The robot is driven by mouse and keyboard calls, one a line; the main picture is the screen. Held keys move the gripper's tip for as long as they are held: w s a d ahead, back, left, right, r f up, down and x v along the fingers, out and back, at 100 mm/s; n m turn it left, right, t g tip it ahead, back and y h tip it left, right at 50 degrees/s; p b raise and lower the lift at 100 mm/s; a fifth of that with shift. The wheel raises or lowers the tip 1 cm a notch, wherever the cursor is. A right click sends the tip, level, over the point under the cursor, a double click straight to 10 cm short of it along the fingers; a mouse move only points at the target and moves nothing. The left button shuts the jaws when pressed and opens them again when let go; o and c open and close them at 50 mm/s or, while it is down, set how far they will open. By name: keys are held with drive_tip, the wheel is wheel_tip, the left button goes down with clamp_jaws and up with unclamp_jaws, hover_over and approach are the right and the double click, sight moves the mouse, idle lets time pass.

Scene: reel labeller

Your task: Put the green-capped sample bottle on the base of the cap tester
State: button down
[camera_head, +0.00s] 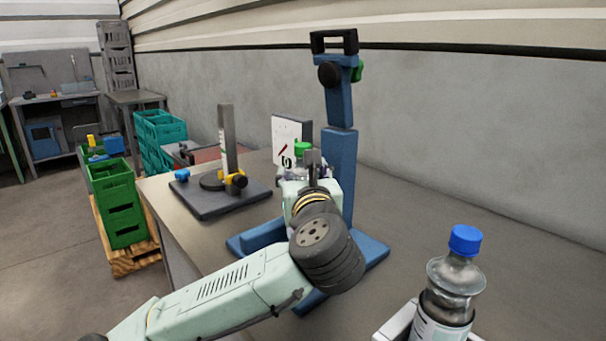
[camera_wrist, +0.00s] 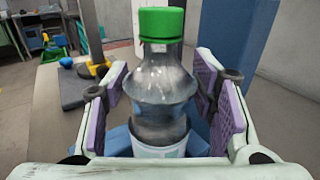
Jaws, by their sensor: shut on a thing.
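The green-capped sample bottle (camera_wrist: 158,85) is clear with a pale label and stands upright between my gripper's purple pads in the wrist view. My gripper (camera_head: 308,175) is shut on it; in the head view mostly its green cap (camera_head: 303,149) shows. A blue stand with a tall column (camera_head: 340,165), a clamp head and a green knob appears to be the cap tester. Its blue base (camera_head: 372,252) spreads on the table, partly hidden by my arm. The bottle is in front of the column, over or near the base; I cannot tell whether it touches.
A blue-capped bottle (camera_head: 450,285) stands at the front right. A dark-based gauge (camera_head: 218,200) with a grey post and yellow part stands left on the table (camera_head: 440,215). A white card (camera_head: 290,135) is behind my gripper. Green crates (camera_head: 118,205) stand beyond the table's left edge.

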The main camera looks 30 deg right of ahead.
drive_tip(key=shift+r, duration=0.1)
drive_tip(key=c, duration=0.7)
unclamp_jaws()
drive_tip(key=b+v, duration=0.5)
drive_tip(key=v, duration=0.7)
